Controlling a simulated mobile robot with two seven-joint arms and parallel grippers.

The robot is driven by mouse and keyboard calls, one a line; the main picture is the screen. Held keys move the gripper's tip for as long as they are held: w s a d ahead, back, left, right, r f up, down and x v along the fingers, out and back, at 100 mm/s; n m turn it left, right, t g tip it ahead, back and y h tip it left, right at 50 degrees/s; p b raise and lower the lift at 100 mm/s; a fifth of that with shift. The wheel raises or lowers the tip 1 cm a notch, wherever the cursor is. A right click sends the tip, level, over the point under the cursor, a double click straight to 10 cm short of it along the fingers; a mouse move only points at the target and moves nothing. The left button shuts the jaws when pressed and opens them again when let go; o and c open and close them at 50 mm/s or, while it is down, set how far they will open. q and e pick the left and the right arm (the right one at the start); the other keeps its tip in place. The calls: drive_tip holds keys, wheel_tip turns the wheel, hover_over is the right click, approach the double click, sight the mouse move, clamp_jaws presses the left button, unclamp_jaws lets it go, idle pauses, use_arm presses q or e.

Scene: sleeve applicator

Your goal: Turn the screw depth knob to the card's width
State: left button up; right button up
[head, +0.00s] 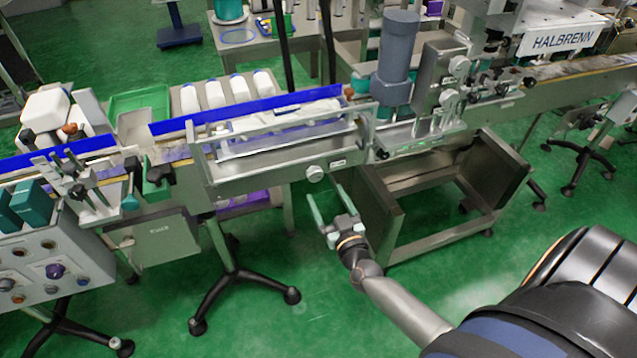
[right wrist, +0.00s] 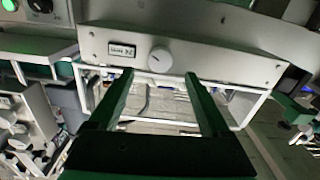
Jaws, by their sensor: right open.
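The round pale knob (head: 314,173) is on the front plate (head: 265,178) of the conveyor guide. It also shows in the right wrist view (right wrist: 160,60), with a dark index mark on its face. Beside it is a small label plate (head: 338,163), also in the right wrist view (right wrist: 122,50); its print is too small to read. My right gripper (head: 327,192) is open and empty, just below and in front of the knob. In the right wrist view its two green fingers (right wrist: 159,74) point toward the knob, which lies between their lines, apparently untouched. I cannot make out a card. My left gripper is out of view.
A long conveyor with blue rails (head: 245,108) runs behind the plate. A grey motor column (head: 397,50) stands right of it. An open metal frame (head: 440,195) is right of my gripper, and a black-footed stand (head: 240,280) is left. The green floor between is clear.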

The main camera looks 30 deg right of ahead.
sight(317, 178)
drive_tip(key=x, duration=0.5)
drive_tip(key=shift+w+b, duration=0.35)
drive_tip(key=shift+w, duration=0.05)
drive_tip(key=shift+c, duration=0.2)
clamp_jaws()
